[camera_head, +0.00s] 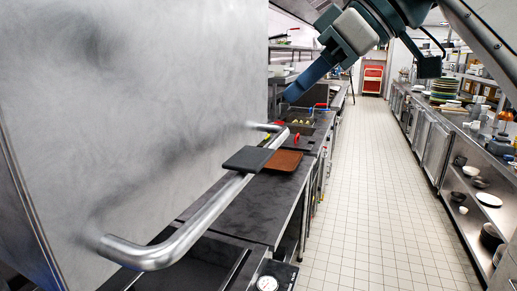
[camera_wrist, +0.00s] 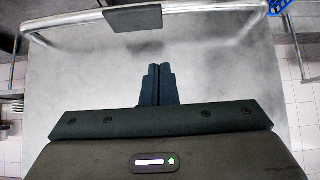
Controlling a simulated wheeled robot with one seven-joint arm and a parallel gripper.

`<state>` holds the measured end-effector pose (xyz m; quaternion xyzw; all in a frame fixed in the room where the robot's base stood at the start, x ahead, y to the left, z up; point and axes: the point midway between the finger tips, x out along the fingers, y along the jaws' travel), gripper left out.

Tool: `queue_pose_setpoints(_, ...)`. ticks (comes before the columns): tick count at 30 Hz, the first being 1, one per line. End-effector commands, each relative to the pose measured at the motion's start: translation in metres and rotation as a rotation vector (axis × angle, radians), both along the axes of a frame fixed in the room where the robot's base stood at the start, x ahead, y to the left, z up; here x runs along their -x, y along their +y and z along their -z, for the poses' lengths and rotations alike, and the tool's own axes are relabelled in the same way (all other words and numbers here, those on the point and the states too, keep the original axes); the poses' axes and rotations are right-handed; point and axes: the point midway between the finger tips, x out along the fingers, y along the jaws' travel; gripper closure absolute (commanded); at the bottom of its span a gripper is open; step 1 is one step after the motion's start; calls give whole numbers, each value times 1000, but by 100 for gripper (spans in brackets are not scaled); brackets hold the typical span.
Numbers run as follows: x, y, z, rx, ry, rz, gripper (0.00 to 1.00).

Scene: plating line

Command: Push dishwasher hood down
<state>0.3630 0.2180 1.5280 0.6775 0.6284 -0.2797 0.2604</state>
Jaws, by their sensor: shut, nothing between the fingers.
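The dishwasher hood (camera_head: 130,110) is a large brushed steel box filling the left of the head view. Its long tubular handle (camera_head: 205,217) runs along the front, with a dark flat pad (camera_head: 248,159) on it. In the wrist view the hood face (camera_wrist: 225,80) lies beyond my fingers, and the handle (camera_wrist: 75,20) and pad (camera_wrist: 133,18) show at the top. My gripper (camera_head: 290,96) is shut and empty. In the head view it appears above and beyond the handle. In the wrist view its fingertips (camera_wrist: 157,68) are together, apart from the handle.
A dark steel counter (camera_head: 240,205) with a brown board (camera_head: 284,161) and a gauge (camera_head: 267,283) lies below the handle. A tiled aisle (camera_head: 355,200) is clear. Shelving with plates and bowls (camera_head: 470,170) lines the right. A blue rack (camera_wrist: 279,5) shows at the wrist view's top right.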

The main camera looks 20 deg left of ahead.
Motion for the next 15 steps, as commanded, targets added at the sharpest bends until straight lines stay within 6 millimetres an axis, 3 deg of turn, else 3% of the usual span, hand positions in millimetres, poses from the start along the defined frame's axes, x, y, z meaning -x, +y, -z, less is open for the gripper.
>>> queue_pose_setpoints(13, -4, 64, 65, 2, 4, -1, 100)
queue_pose_setpoints(15, -4, 65, 75, 2, 3, 1, 100)
